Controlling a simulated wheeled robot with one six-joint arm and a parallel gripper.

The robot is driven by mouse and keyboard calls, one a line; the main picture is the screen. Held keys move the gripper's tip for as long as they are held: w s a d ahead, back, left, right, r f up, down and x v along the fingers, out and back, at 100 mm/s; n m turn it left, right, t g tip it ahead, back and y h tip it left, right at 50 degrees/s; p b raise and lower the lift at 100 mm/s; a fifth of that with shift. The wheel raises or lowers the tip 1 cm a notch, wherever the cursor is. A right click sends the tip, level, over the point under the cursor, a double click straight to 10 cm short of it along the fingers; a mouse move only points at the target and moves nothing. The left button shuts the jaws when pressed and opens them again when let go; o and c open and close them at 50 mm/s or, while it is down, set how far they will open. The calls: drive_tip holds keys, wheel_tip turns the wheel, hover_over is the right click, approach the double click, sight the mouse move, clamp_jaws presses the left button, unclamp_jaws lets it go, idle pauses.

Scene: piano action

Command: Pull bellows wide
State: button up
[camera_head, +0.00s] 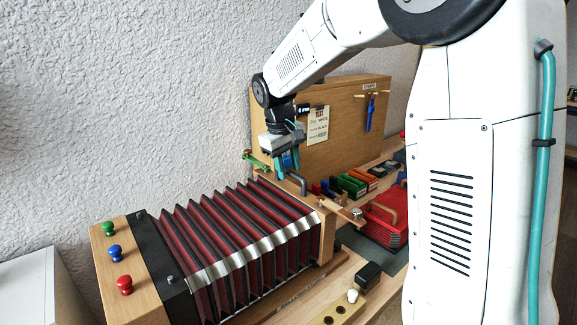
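The bellows (235,237) has dark red folds with black edges and a pale band along its near upper edge. Its folds stand spread between a black frame (157,255) with a wooden end board (118,268) on the left and a wooden end frame (328,232) on the right. A grey bent handle (297,181) stands at the far top of the right end. My gripper (287,163), with teal fingers, points down at this handle and overlaps its far end in the picture. Whether the fingers touch or grip the handle is unclear.
Green, blue and red knobs (115,253) stand on the left board. A wooden upright panel (345,115) with a note and a hanging blue tool is behind my gripper. A red box (385,222) and several coloured blocks (350,185) lie to the right. A textured wall rises close behind.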

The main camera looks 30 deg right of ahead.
drive_tip(key=shift+d, duration=0.1)
wheel_tip(320, 180, up, 8)
drive_tip(key=a, duration=0.1)
drive_tip(key=shift+s+a+f, duration=0.15)
drive_tip(key=shift+a, duration=0.1)
idle(0.5)
drive_tip(key=s+a+f, duration=0.2)
drive_tip(key=s, duration=0.9)
drive_tip(key=s+a+f+m+y, duration=0.1)
drive_tip(key=s+f, duration=0.1)
drive_tip(key=s, duration=0.9)
drive_tip(key=s+a+f+m+t+y, duration=0.1)
drive_tip(key=s+a+f, duration=0.1)
drive_tip(key=s, duration=0.9)
drive_tip(key=shift+a+f, duration=0.25)
drive_tip(key=shift+a, duration=0.05)
drive_tip(key=shift+s, duration=0.1)
